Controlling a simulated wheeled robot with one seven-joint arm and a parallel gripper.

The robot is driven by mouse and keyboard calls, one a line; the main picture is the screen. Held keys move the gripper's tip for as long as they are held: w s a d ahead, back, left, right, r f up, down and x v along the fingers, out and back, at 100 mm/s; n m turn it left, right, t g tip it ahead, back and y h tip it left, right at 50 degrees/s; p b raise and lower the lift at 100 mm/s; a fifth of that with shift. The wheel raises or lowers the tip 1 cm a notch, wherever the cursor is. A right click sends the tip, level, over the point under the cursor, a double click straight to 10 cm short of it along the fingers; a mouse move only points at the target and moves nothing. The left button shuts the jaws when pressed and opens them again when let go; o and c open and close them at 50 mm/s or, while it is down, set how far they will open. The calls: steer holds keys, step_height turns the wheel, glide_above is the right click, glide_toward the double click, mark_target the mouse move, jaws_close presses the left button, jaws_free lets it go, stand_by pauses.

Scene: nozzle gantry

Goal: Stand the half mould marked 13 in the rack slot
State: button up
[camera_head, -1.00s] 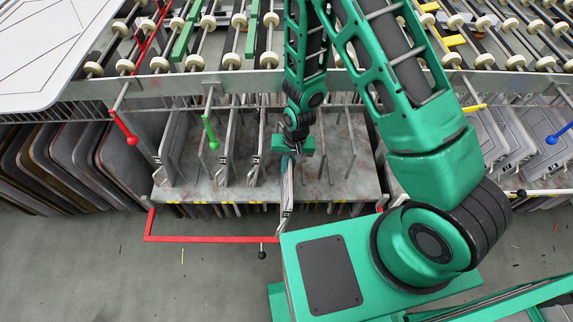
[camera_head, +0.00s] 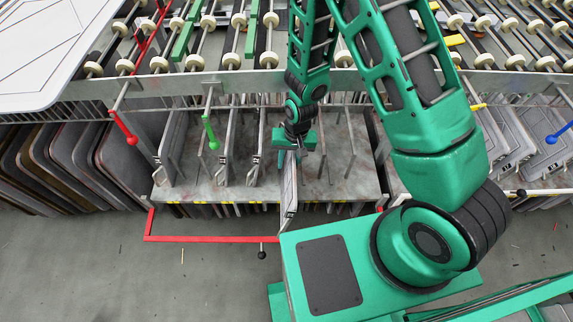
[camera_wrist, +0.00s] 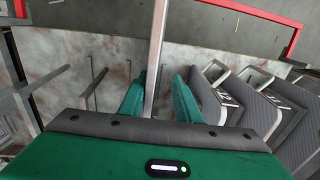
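My gripper (camera_head: 299,150) is shut on a thin grey half mould (camera_head: 290,188), which hangs upright and nearly edge-on below the fingers. In the wrist view my gripper (camera_wrist: 158,100) has its green fingers on either side of the half mould (camera_wrist: 156,55). I cannot read a 13 on it. The rack (camera_head: 345,175) is a grey stained shelf with upright rods. The held mould is over its front edge, and its lower end reaches past that edge. I cannot tell which gap is the slot.
Several half moulds (camera_head: 230,150) stand to the left of my gripper. More moulds with pale handles (camera_wrist: 215,85) stand at the right in the wrist view. A red bar (camera_head: 210,239) runs in front of the rack. A roller table (camera_head: 235,60) lies behind.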

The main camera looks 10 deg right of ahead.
steer(key=r, duration=0.5)
steer(key=d+r, duration=0.1)
steer(key=r, duration=0.1)
steer(key=shift+r, duration=0.55)
steer(key=shift+d+r, duration=0.1)
steer(key=s+d+r+m+h, duration=0.1)
steer(key=s+d+r, duration=0.1)
steer(key=d+r, duration=0.7)
steer(key=s+d+r+m+h, duration=0.1)
steer(key=s+d+r, duration=0.1)
steer(key=d+r, duration=0.65)
steer(key=s+d+r+m, duration=0.1)
steer(key=s+d+r, duration=0.4)
steer(key=s, duration=0.4)
steer(key=s+d+r+m, duration=0.1)
steer(key=s+d+r, duration=0.4)
steer(key=s, duration=0.4)
steer(key=shift+r+y, duration=0.4)
steer(key=shift+r, duration=0.15)
